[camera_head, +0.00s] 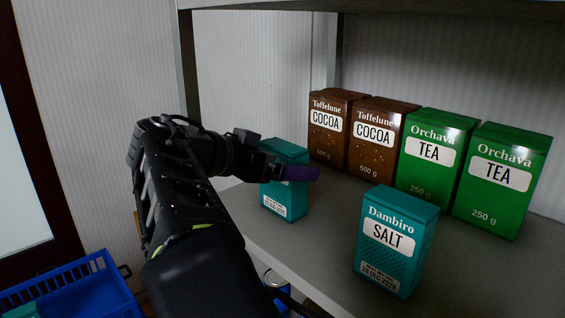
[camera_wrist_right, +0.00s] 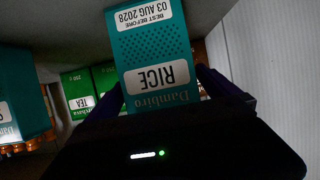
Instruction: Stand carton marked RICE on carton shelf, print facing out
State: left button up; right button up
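The teal RICE carton (camera_head: 284,150) stands upright at the left part of the grey carton shelf (camera_head: 322,240), near its front edge. My right gripper (camera_head: 300,173) reaches it from the left, its purple fingers at the carton's upper part. The right wrist view, which is upside down, shows the RICE label (camera_wrist_right: 160,75) facing my gripper. One finger lies against each side there, and the gripper appears shut on the carton. In the head view the gripper hides the RICE word; the best-before label shows below. Whether its base touches the shelf is hard to tell. My left gripper is not in view.
A teal SALT carton (camera_head: 395,240) stands right of the RICE carton, print outward, with a gap between them. Brown COCOA cartons (camera_head: 372,135) and green TEA cartons (camera_head: 500,180) stand behind. A metal post (camera_head: 188,80) is at the left. A blue crate (camera_head: 95,290) is below.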

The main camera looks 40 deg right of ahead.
jog(key=shift+r, duration=0.2)
jog(key=shift+a, duration=0.2)
jog(key=w+p+v, duration=0.1)
jog(key=p+v, duration=0.2)
jog(key=v, duration=0.8)
jog(key=shift+s+a+r+p, duration=0.2)
jog(key=shift+s+a+p, duration=0.1)
jog(key=shift+s, duration=0.2)
